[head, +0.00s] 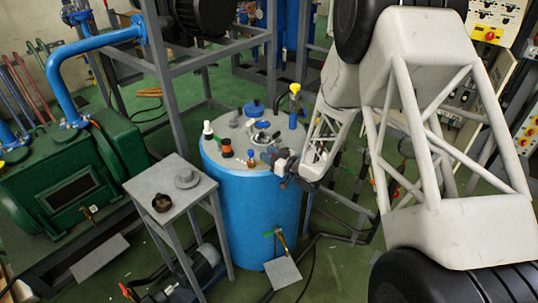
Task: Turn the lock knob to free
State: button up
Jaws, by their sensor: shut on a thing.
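The blue tank (250,205) stands upright with a grey lid (222,131) that carries several small fittings. My gripper (271,157) is at the right front part of the lid, reaching in from the right. It is shut on a small part there, which I take to be the lock knob. The jaws and wrist largely hide this part, and its turn position cannot be made out. On the lid nearby are a black and orange fitting (227,147), a small dark red and blue fitting (251,158) and a blue cap (254,107).
A grey stand (171,184) with a dark ring-shaped part is left of the tank. A green machine (70,180) with blue pipe (65,85) stands further left. A grey frame rises behind. A yellow-topped fitting (295,88) stands near my wrist. Pipes run along the floor at right.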

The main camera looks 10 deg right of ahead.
jog(key=shift+s+a+n+g+y, duration=0.1)
jog(key=shift+n+g+y, duration=0.75)
jog(key=shift+g, duration=0.25)
jog(key=o, duration=0.9)
jog(key=shift+v, duration=3.95)
jog(key=shift+r, duration=0.1)
